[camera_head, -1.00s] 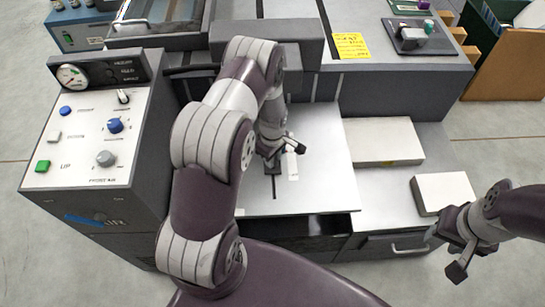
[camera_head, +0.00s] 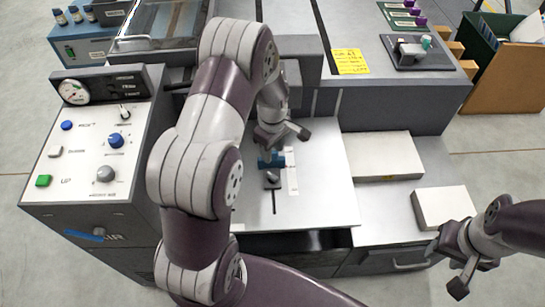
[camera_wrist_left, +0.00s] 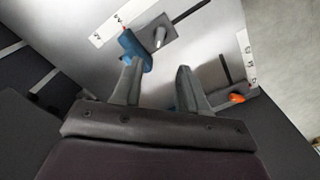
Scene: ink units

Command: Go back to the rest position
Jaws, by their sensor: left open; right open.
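My left gripper (camera_head: 282,133) hangs over the light metal plate of the machine, with its arm reaching across the left of the head view. In the left wrist view its two fingers (camera_wrist_left: 160,88) stand apart with nothing between them. A blue part (camera_wrist_left: 135,48) on a grey block with a pin lies just beyond the left finger; I cannot tell whether they touch. The blue part (camera_head: 270,160) also shows below the gripper in the head view. My right gripper (camera_head: 448,268) is open and empty at the lower right, beside the front of the machine.
A control panel (camera_head: 85,150) with knobs and buttons stands at the left. Two pale blocks, a larger one (camera_head: 385,155) and a smaller one (camera_head: 443,206), lie on the right shelf. A yellow note (camera_head: 350,62) is on the machine. Grey floor is free at the far right.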

